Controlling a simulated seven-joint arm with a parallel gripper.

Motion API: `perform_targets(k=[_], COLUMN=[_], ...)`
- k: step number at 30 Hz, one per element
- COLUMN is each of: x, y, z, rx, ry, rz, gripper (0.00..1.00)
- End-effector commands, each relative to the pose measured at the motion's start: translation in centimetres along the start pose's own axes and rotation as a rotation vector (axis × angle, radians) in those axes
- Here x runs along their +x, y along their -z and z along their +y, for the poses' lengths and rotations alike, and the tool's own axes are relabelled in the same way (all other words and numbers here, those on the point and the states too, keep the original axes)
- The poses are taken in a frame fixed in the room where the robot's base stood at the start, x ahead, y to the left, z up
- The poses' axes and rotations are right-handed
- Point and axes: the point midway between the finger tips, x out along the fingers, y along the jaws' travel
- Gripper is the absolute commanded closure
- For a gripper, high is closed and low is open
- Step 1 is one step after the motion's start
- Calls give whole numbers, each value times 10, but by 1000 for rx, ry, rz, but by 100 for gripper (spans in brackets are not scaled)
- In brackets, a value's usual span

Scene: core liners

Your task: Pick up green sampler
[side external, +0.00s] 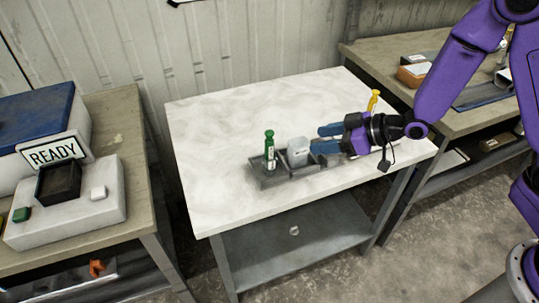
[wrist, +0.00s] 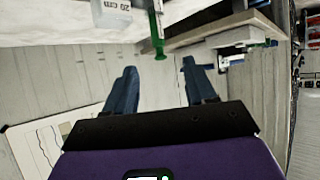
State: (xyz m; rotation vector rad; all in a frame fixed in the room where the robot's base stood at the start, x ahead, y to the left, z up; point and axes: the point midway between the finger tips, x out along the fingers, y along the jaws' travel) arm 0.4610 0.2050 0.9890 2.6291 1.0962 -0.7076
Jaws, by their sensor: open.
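The green sampler (side external: 269,152) stands upright in the left part of a dark grey rack (side external: 268,181) on the white-topped table. In the wrist view the green sampler (wrist: 158,42) shows upside down, just beyond the gap between my fingertips. My gripper (side external: 320,139) is open and empty, lying level and pointing left. It is to the right of the sampler, with a pale block (side external: 298,151) near the fingers in the side view. Both fingers show apart in the wrist view (wrist: 159,67). Nothing touches the sampler visibly.
A yellow sampler (side external: 374,99) stands behind my gripper. The pale block, marked "20 cm" in the wrist view (wrist: 112,14), is beside the green sampler. The white tabletop (side external: 215,135) is clear to the left. A side bench holds a device with a READY sign (side external: 54,152).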

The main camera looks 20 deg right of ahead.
Motion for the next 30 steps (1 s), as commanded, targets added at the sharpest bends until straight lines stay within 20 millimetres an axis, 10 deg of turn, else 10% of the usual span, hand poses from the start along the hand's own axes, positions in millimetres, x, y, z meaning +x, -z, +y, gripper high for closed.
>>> perform_targets(k=[30], x=[125], y=[6], z=[4], rx=[9], ry=[-3], rz=[28], gripper=[45])
